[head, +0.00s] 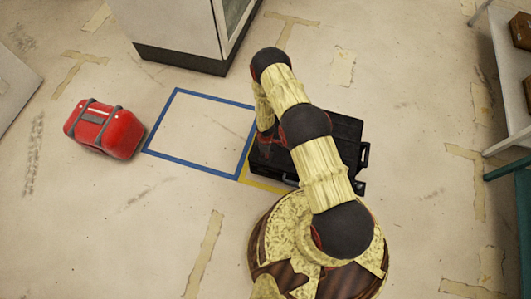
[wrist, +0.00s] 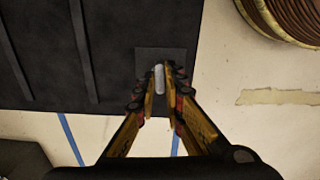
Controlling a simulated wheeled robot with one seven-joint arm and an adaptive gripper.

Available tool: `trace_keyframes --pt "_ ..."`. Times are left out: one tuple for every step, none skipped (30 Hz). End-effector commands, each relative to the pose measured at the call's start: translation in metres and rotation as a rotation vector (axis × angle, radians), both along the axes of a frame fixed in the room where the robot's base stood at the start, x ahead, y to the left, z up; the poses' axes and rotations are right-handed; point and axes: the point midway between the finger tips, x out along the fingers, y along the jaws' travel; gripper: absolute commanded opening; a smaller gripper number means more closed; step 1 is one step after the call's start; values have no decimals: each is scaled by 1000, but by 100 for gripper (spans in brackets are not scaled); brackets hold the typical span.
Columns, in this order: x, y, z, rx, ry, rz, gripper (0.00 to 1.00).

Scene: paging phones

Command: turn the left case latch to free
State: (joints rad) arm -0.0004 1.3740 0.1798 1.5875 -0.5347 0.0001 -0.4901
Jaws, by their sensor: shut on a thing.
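The black case (head: 347,128) lies on the floor under my arm in the head view, partly hidden by it. In the wrist view the ribbed dark case (wrist: 45,50) fills the upper left. A small pale latch (wrist: 159,76) stands on a square dark plate near the case's edge. My gripper (wrist: 159,82) is shut on this latch, with one yellow finger on each side of it. In the head view my arm hides the latch and most of the gripper. The latch's exact turn angle is hard to tell.
A red bag (head: 104,128) lies on the floor at the left. A blue tape square (head: 200,130) beside the case is empty. A pale cabinet (head: 185,30) stands behind, and a shelf (head: 508,65) stands at the right. The floor in front at the left is clear.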

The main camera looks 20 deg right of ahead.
Motion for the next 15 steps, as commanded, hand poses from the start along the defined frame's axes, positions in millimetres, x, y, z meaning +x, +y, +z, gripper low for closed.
trace_keyframes --pt "0 0 0 0 0 -19 0" --pt "0 0 0 0 0 -31 0" --pt "0 0 0 0 0 -46 0" --pt "0 0 0 0 0 -55 0" --pt "0 0 0 0 0 -63 0" --pt "0 0 0 0 0 -72 0" --pt "0 0 0 0 0 -78 0" --pt "0 0 0 0 0 -83 0" --pt "0 0 0 0 0 -89 0" --pt "0 0 0 0 0 -92 0" --pt "0 0 0 0 0 -95 0" --pt "0 0 0 0 0 -97 0" --pt "0 0 0 0 0 -98 0" --pt "0 0 0 0 0 -99 0" --pt "0 0 0 0 0 -100 0"
